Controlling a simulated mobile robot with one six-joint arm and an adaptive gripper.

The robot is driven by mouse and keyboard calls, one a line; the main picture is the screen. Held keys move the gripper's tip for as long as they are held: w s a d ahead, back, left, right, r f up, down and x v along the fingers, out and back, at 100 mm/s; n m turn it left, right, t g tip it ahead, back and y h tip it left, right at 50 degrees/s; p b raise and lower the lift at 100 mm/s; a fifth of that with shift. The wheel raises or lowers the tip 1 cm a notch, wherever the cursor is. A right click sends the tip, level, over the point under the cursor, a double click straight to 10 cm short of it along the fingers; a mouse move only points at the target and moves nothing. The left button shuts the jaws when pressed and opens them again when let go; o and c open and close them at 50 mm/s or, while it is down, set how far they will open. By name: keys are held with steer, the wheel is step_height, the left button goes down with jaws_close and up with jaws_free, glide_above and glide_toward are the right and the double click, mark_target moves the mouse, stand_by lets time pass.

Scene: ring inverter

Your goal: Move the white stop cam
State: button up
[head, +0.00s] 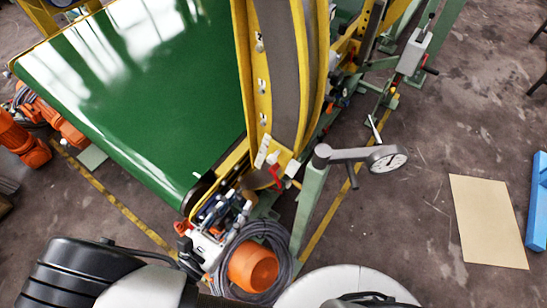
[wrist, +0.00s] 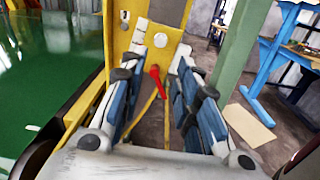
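My gripper (wrist: 161,52) is open in the wrist view, its two blue-padded fingers apart on the left and right. A red lever (wrist: 156,78) shows between the fingers; no finger visibly closes on it. Beyond it is a yellow frame plate (wrist: 150,12) with a round pale knob (wrist: 160,40). I cannot tell for sure which piece is the white stop cam. In the head view the red lever (head: 275,174) sits at the lower end of the yellow curved frame (head: 249,75), among small white parts. Several small pale fittings (head: 262,88) line that frame.
A green conveyor belt (head: 135,85) fills the left. A green post with a dial gauge (head: 388,160) stands close to the right. An orange part ringed by coiled cable (head: 253,267) lies in front. Floor on the right is mostly clear, with a tan sheet (head: 487,220).

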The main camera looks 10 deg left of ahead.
mark_target(270, 162)
steer(key=b+x, duration=0.2)
steer(key=x, duration=1.3)
steer(key=shift+w+d, duration=0.2)
jaws_close()
